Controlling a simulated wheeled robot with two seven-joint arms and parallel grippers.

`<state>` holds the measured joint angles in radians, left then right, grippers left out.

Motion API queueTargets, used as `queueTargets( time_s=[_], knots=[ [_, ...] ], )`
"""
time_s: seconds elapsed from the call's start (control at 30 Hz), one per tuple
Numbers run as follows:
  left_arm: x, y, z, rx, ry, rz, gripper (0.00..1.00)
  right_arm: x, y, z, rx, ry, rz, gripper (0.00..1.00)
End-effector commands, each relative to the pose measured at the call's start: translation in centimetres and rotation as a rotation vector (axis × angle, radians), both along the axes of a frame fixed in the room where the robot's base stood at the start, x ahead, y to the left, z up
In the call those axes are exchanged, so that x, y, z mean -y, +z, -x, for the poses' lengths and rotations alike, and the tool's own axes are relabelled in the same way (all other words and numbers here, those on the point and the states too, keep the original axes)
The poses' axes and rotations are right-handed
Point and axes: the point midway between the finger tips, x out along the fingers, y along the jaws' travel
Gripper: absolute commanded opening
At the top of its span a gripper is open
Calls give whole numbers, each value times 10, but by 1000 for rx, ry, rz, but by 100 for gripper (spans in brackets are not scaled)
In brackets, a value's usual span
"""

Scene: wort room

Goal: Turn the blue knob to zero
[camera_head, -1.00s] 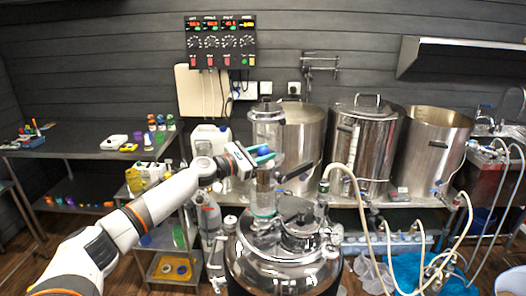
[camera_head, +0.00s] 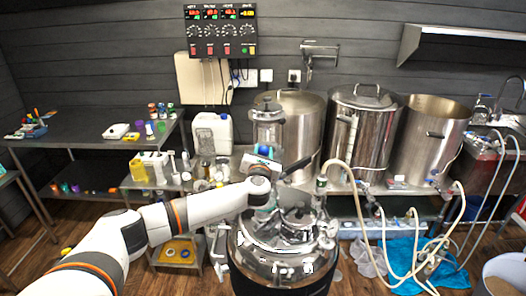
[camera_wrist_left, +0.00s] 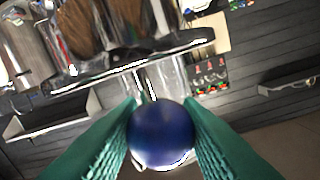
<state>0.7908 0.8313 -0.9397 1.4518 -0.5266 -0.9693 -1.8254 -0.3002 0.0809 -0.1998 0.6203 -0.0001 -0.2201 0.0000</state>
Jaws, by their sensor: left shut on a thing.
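The blue knob (camera_wrist_left: 162,134) is a round ball that fills the gap between the two teal fingers of my left gripper (camera_wrist_left: 162,120) in the left wrist view. The fingers press on it from both sides. In the head view my left gripper (camera_head: 267,155) is beside the clear glass cylinder (camera_head: 268,122) above the shiny steel vessel (camera_head: 285,255). A bit of blue shows there, but the hand mostly hides the knob. I cannot read any zero mark or the knob's angle. My right gripper is out of view.
Steel pots (camera_head: 365,130) stand on the bench behind. A control panel (camera_head: 221,31) hangs on the wall. Pale hoses (camera_head: 390,235) run at the right. A dark table (camera_head: 95,135) with small items stands at the left.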

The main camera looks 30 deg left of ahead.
Motion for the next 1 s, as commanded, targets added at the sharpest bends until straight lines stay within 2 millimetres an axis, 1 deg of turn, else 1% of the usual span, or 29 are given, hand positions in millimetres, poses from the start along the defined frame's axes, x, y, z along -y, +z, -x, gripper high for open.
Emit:
queueTargets(
  time_s=[0.07,0.47,0.63,0.8,1.0],
  knots=[
    [2,1,-1,3,74,5,9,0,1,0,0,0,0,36],
    [2,0,-1,2,457,3,9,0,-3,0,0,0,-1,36],
    [2,-1,-1,3,615,2,9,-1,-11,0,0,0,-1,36],
    [1,-2,-1,4,757,0,9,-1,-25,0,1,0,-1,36],
    [1,0,-1,5,870,0,9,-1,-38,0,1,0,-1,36]
  ],
)
